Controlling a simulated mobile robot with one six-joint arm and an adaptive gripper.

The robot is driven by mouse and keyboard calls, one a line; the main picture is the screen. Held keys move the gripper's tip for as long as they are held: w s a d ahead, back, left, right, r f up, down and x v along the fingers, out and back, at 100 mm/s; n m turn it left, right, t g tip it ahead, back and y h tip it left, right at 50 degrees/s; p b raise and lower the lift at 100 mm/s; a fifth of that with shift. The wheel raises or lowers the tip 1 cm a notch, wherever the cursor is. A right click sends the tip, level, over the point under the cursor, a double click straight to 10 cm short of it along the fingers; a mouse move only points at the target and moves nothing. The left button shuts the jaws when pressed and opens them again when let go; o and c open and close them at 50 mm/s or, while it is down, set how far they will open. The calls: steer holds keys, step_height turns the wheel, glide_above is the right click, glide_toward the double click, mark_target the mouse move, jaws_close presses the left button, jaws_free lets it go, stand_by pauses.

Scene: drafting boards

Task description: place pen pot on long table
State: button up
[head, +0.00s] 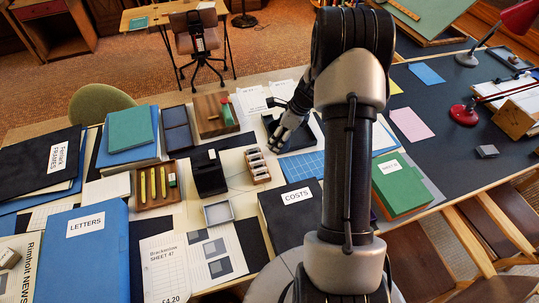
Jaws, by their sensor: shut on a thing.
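A long table (455,172) with a dark top at right runs across the head view, crowded at left and middle. My gripper (279,143) is near the middle of it, fingers pointing down and left, close to a small tray of light rolls. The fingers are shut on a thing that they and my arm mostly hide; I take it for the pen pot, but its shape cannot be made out. I cannot tell whether it touches the table. No other pen pot is clearly visible.
A black box (209,172), the tray of rolls (258,166), a black COSTS folder (291,217) and a green box (401,186) stand around the gripper. Blue folders (88,255) fill the left. Bare dark tabletop lies around the pink sheet (411,124).

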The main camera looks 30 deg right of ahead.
steer(key=d+r+m+t+h, duration=0.1)
steer(key=d+r+m+h, duration=0.2)
steer(key=d+m, duration=0.5)
steer(key=f+b, duration=0.2)
steer(key=f, duration=0.4)
steer(key=d+f+b, duration=0.1)
steer(key=f+b, duration=0.2)
steer(key=f, duration=0.4)
steer(key=f+b, duration=0.3)
steer(key=f, duration=0.3)
steer(key=shift+w+d+f, duration=0.15)
steer(key=shift+f, duration=0.1)
steer(key=shift+f+n, duration=0.15)
steer(key=shift+n, duration=0.15)
steer(key=o, duration=1.2)
steer(key=shift+c, duration=0.2)
